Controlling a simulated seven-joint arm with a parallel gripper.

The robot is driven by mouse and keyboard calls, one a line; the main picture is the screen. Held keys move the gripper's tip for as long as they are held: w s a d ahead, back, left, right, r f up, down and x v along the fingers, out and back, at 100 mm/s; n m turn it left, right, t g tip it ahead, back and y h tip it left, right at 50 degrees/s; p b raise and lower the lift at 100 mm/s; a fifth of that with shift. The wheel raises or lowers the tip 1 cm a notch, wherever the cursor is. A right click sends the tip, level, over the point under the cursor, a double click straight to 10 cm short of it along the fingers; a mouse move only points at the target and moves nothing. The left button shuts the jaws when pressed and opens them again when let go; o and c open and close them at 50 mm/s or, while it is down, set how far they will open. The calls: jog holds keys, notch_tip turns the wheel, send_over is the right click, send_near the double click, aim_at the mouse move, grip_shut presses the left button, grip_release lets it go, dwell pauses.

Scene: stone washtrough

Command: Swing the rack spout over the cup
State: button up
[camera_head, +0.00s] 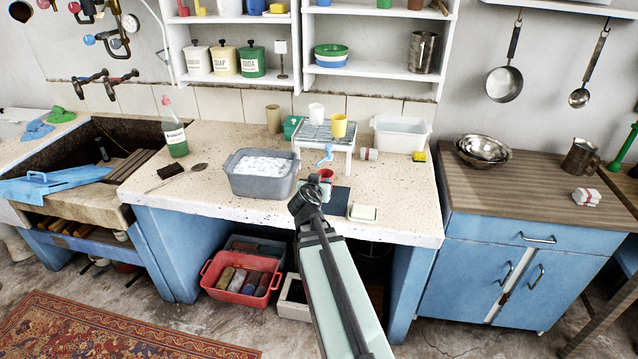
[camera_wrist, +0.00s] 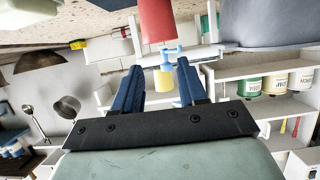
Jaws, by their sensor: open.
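The rack (camera_head: 343,157) is a small white stand with a grey slatted top on the counter. A light-blue spout (camera_head: 326,156) hangs at its front and points down and left; it also shows in the wrist view (camera_wrist: 172,49). A red cup (camera_head: 326,174) stands in front of the rack, close to the spout and partly hidden by my gripper. It is large at the top of the wrist view (camera_wrist: 158,20). My gripper (camera_wrist: 159,66) is open and empty, its blue fingers apart, in front of the red cup and spout. Whether the spout is over the cup is unclear.
A soap dish (camera_head: 363,213) and dark mat (camera_head: 341,206) lie at the front edge. A white tub (camera_head: 400,138) stands behind right.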

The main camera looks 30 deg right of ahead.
jog(key=shift+o, duration=0.8)
jog(key=shift+s+d, duration=0.1)
jog(key=shift+d, duration=0.05)
jog(key=shift+o, duration=0.3)
jog(key=d+r+h, duration=0.1)
jog(key=d+r, duration=0.2)
jog(key=r, duration=0.3)
jog(key=shift+w+d+m, duration=0.15)
jog(key=shift+w+m, duration=0.25)
jog(key=w+d+r+m+g+y, duration=0.1)
jog(key=w+d+r+m, duration=0.1)
jog(key=w+d+r, duration=0.55)
jog(key=w+d+r+m+g, duration=0.1)
jog(key=w+d+r+m, duration=0.2)
jog(key=r, duration=0.7)
jog(key=n+g+y, duration=0.4)
jog(key=g+y, duration=0.1)
jog(key=y, duration=0.1)
send_near(329, 146)
jog(key=x, duration=0.8)
jog(key=shift+w+d+f, duration=0.15)
jog(key=shift+f, duration=0.15)
jog(key=shift+c, duration=0.3)
